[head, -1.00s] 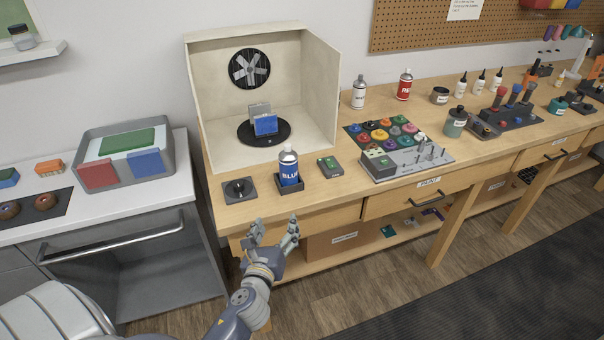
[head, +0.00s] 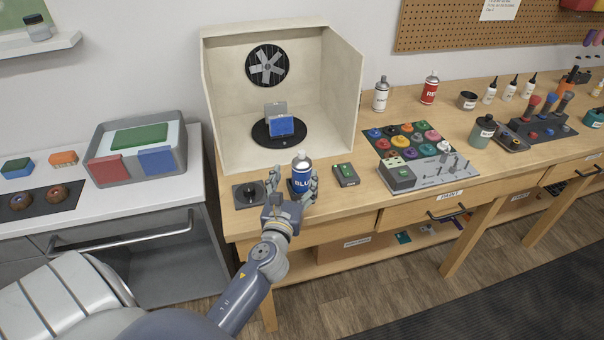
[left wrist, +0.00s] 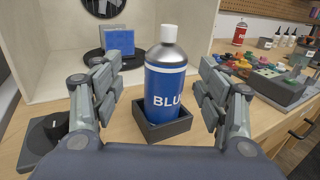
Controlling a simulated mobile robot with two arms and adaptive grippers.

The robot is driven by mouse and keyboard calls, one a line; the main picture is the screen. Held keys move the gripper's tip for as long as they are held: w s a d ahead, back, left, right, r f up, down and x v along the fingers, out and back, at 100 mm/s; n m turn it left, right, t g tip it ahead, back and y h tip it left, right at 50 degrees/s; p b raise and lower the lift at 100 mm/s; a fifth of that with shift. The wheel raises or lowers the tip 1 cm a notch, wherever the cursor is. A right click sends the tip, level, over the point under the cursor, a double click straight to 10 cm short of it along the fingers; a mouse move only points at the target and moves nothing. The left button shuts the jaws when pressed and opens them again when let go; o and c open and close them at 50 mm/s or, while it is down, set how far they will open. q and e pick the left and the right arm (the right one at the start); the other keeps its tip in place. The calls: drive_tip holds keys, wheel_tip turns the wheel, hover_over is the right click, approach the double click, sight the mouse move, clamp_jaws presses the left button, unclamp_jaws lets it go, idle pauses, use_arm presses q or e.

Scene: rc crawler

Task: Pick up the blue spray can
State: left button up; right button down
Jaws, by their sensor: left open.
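The blue spray can (head: 301,172) has a silver top and the label "BLU…". It stands upright in a small dark square holder (left wrist: 162,127) near the front edge of the wooden bench. In the left wrist view the can (left wrist: 165,80) stands between the fingers of my left gripper (left wrist: 160,100), which is open. A finger shows on each side, with a visible gap to the can. In the head view the left gripper (head: 292,193) is at the can and covers the holder and the can's lower part. My right gripper is not in view.
A dark knob panel (head: 246,195) lies left of the can and a small green-buttoned box (head: 346,174) lies to its right. Behind is a spray booth (head: 345,100) with a blue block (head: 281,127) on a turntable. A red can (head: 429,90) and a white can (head: 381,95) stand further back.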

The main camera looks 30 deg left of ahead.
sight(300, 173)
use_arm(q)
drive_tip(key=shift+w+a, duration=0.15)
drive_tip(key=shift+w, duration=0.2)
drive_tip(key=shift+w+a, duration=0.1)
drive_tip(key=shift+w, duration=0.15)
drive_tip(key=x, duration=0.4)
drive_tip(key=shift+w+d+f+p, duration=0.15)
drive_tip(key=shift+w+d+p, duration=0.1)
drive_tip(key=shift+d+p, duration=0.15)
drive_tip(key=shift+w+a+f, duration=0.1)
drive_tip(key=shift+w+a, duration=0.15)
drive_tip(key=shift+w, duration=0.05)
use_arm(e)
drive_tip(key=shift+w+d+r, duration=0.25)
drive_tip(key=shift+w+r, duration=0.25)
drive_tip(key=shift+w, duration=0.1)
use_arm(q)
drive_tip(key=shift+s, duration=0.1)
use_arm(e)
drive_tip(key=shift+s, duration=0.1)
use_arm(q)
drive_tip(key=c, duration=1.3)
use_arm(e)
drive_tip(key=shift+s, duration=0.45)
